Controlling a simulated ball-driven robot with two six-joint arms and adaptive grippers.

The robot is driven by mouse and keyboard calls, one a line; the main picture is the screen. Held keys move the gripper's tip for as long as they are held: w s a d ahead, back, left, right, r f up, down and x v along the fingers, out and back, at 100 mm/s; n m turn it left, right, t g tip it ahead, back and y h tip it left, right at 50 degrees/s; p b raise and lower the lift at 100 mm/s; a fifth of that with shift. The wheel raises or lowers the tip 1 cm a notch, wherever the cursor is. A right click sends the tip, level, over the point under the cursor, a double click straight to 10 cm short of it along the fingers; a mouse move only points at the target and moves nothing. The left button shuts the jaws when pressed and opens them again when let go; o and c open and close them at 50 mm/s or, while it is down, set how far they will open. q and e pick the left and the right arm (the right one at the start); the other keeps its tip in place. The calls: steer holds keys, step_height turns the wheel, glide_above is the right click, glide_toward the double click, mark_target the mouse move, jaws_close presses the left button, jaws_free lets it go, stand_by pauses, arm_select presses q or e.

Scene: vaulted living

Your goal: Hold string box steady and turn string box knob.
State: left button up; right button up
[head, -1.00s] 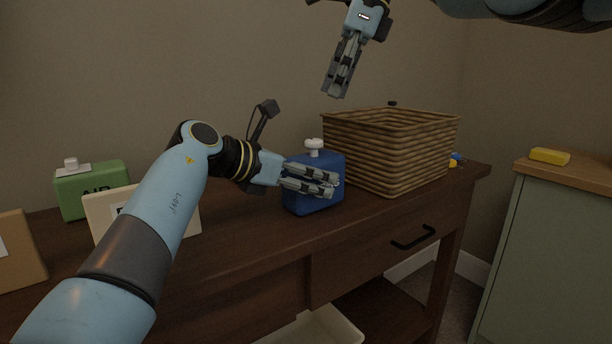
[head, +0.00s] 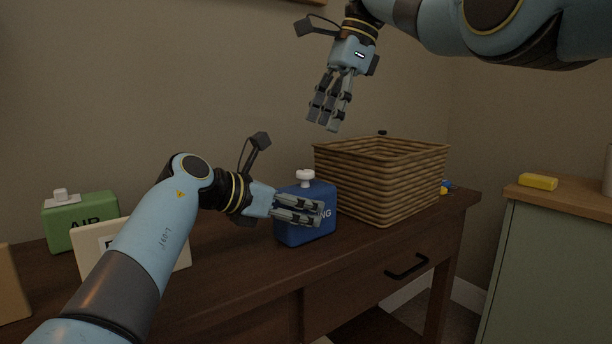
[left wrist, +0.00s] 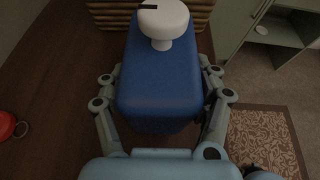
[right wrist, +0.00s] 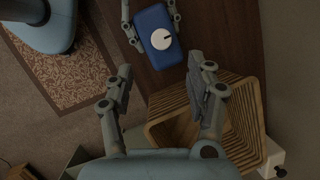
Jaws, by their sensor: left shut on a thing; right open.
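My right gripper (head: 323,125) is open and empty, pointing down above and behind the box. In the right wrist view, the knob (right wrist: 161,39) with a dark mark shows beyond the open fingers (right wrist: 160,85).
A wicker basket (head: 370,190) stands right beside the box, under the right gripper. A green box (head: 80,222) with a white knob and a cream box (head: 90,262) stand at the left. A yellow block (head: 538,182) lies on the green cabinet (head: 545,260).

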mark_target(306, 171)
steer(key=a+f+n, duration=0.1)
steer(key=f+n, duration=0.2)
steer(key=n, duration=0.7)
steer(key=a+f+n, duration=0.1)
steer(key=f+n, duration=0.2)
steer(key=n, duration=0.7)
steer(key=a+f+n, duration=0.1)
steer(key=f+n, duration=0.2)
steer(key=n, duration=0.8)
steer(key=shift+w+a+t+y, duration=0.1)
steer(key=shift+a+t+y, duration=0.05)
steer(key=shift+t+y, duration=0.15)
jaws_close()
